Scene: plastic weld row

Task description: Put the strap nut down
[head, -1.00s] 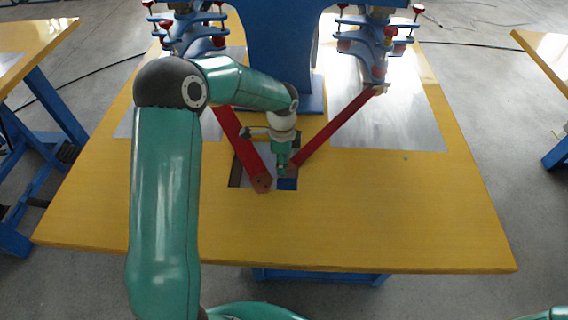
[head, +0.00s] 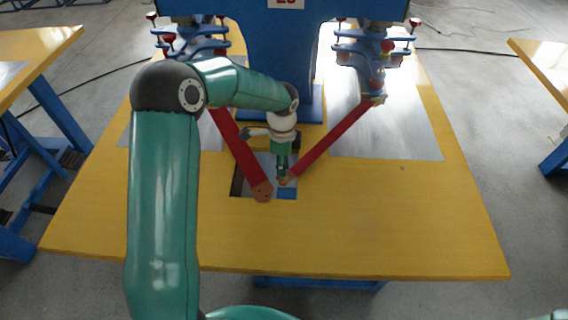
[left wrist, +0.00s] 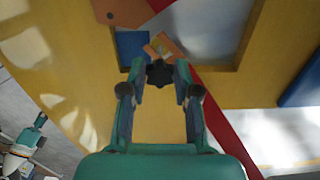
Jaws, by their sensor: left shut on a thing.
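The strap nut, a dark star-shaped knob (left wrist: 160,73), sits between my left fingertips in the left wrist view. My left gripper (left wrist: 161,78) is shut on it, over the near side of the table opening. In the head view my left gripper (head: 282,174) points down beside the brown tip of the right red strap. The nut is too small to make out there. Whether it touches anything beneath is unclear. My right gripper is out of view.
A left red strap (head: 237,150) and a right red strap (head: 334,138) converge at the recess. A blue square (head: 287,193) lies in it. Blue clamp stands with red knobs (head: 372,55) stand behind. The yellow table's front (head: 350,235) is clear.

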